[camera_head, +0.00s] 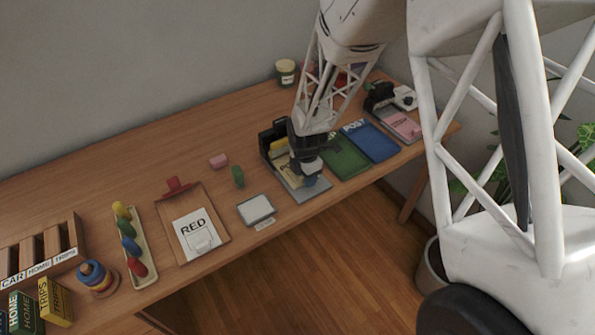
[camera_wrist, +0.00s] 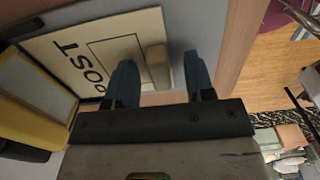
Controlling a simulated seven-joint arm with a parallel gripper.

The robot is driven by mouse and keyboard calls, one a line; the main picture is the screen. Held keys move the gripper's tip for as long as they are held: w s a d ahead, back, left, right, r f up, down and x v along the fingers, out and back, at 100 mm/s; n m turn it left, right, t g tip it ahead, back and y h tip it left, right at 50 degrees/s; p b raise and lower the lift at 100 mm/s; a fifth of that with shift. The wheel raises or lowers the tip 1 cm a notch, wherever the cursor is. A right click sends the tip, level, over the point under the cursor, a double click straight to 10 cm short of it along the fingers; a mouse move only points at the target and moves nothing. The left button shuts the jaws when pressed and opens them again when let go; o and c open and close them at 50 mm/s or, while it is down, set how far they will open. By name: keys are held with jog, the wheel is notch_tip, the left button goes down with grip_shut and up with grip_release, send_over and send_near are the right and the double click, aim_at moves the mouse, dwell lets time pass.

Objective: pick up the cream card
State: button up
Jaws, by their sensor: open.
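The cream card (camera_wrist: 108,28) lies flat in the wrist view, with the word POST and a drawn square on it. A small tan block-like tab (camera_wrist: 156,66) stands on the card near its edge. My gripper (camera_wrist: 160,60) is open, with one blue finger on each side of the tab. I cannot tell whether either finger touches it. In the head view my gripper (camera_head: 307,178) is low over a grey tray (camera_head: 313,191) near the table's front edge and hides most of the card.
A black holder (camera_head: 266,140) stands just behind the tray. A green card (camera_head: 346,161) and a blue card (camera_head: 372,141) lie to the right. A small framed white pad (camera_head: 256,209) and a clipboard (camera_head: 176,231) lie to the left.

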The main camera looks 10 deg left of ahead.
grip_shut()
jog(key=shift+r, duration=0.15)
jog(key=shift+r, duration=1.75)
jog(key=s+d, duration=0.3)
jog(key=s, duration=0.4)
jog(key=s+d+r, duration=0.1)
jog(key=s+d, duration=0.3)
jog(key=s, duration=0.3)
jog(key=shift+s, duration=0.15)
jog(key=shift+d+r, duration=0.1)
